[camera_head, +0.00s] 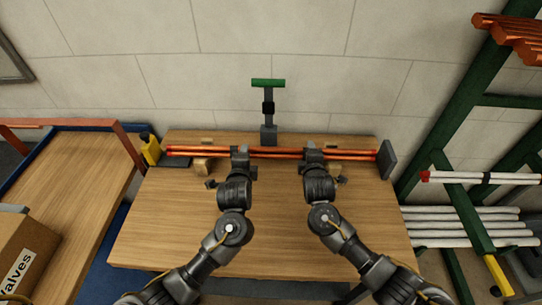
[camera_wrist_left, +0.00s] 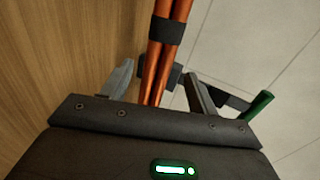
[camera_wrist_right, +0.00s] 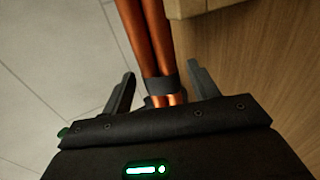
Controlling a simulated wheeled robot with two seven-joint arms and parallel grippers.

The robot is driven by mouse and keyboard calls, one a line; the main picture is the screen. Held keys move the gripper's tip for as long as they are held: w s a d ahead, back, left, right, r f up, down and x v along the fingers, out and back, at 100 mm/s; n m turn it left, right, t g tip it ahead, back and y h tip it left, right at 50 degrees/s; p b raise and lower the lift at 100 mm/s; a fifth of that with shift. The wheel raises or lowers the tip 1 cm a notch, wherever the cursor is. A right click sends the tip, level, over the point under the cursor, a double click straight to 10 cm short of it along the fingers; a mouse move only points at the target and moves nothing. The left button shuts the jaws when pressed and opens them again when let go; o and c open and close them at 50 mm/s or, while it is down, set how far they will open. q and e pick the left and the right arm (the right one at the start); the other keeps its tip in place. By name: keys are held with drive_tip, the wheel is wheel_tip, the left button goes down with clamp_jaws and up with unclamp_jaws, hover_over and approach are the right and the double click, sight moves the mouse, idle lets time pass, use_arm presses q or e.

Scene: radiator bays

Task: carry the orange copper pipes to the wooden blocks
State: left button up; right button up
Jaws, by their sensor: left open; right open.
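The orange copper pipes (camera_head: 275,152) lie as a long bundle across the back of the wooden workbench, bound with dark bands. Wooden blocks (camera_head: 203,166) show under or just beside the bundle near its left part; smaller ones sit behind it. My left gripper (camera_head: 240,153) is at the bundle left of centre; in the left wrist view its open fingers (camera_wrist_left: 155,85) stand on either side of the pipes (camera_wrist_left: 165,55). My right gripper (camera_head: 313,152) is at the bundle right of centre; in the right wrist view its open fingers (camera_wrist_right: 160,92) straddle the pipes (camera_wrist_right: 148,45) near a band.
A dark plate (camera_head: 387,159) stands at the right end, a yellow tool (camera_head: 150,149) at the left. A green rack (camera_head: 470,115) with white pipes is at right, a cart (camera_head: 75,175) at left. The bench front (camera_head: 275,235) is clear.

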use_arm(q)
drive_tip(key=v, duration=0.7)
drive_tip(key=shift+s+r, duration=0.2)
drive_tip(key=shift+s, duration=0.05)
use_arm(e)
drive_tip(key=v, duration=1.2)
drive_tip(key=shift+s, duration=0.1)
